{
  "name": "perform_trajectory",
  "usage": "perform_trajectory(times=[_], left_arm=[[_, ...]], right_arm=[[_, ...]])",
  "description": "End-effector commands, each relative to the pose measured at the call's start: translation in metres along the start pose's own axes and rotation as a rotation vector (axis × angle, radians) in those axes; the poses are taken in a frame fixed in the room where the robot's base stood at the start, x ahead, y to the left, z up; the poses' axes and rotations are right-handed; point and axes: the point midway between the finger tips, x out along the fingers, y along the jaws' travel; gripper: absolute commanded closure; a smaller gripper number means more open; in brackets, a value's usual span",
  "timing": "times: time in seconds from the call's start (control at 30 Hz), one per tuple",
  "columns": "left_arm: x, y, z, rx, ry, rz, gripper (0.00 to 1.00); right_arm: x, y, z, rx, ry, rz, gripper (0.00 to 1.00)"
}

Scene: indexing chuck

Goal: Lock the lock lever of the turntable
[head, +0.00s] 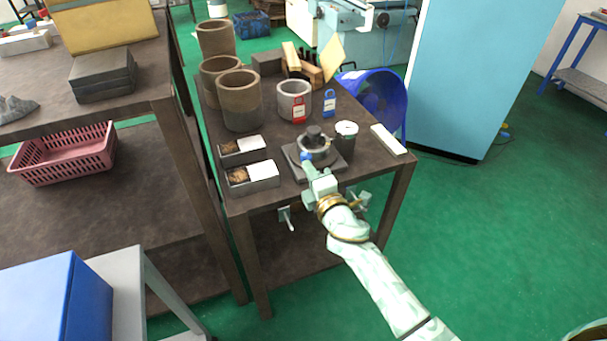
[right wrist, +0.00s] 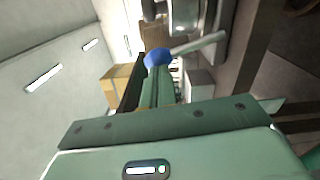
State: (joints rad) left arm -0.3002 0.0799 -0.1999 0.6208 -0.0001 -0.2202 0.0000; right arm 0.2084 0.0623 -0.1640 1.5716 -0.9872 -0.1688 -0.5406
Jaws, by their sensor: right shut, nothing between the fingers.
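The turntable (head: 318,152) is a dark grey round unit on a square base near the front edge of the small brown table. Its lock lever ends in a blue ball knob (head: 306,159). In the right wrist view the blue knob (right wrist: 158,57) sits on a pale rod (right wrist: 200,43) that slants up right to the grey turntable body (right wrist: 187,14). My right gripper (head: 309,166) is shut and empty, with its fingertips right at the knob. I cannot tell whether they touch it. The gripper hides part of the turntable's front. My left gripper is not in view.
A dark canister with a white lid (head: 346,138) stands close right of the turntable, and a white bar (head: 388,140) lies beyond. Two small bins (head: 262,184) (head: 229,158) are at the left. Brown cylinders (head: 239,103) and a grey cup (head: 286,103) with a red tag stand behind.

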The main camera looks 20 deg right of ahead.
Motion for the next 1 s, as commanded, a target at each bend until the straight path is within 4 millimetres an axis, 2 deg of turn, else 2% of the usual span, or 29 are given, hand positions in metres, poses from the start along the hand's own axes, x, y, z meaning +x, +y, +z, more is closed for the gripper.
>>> perform_trajectory(times=[0.2, 0.53, 1.0], left_arm=[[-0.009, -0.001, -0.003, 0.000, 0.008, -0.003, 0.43], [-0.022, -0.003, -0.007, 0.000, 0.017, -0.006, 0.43], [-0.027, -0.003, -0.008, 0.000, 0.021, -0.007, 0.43]], right_arm=[[0.000, 0.006, 0.015, 0.157, -0.002, 0.002, 1.00], [0.000, 0.005, 0.037, 0.420, -0.001, 0.002, 1.00], [0.000, 0.000, 0.048, 0.551, -0.001, 0.000, 1.00]])
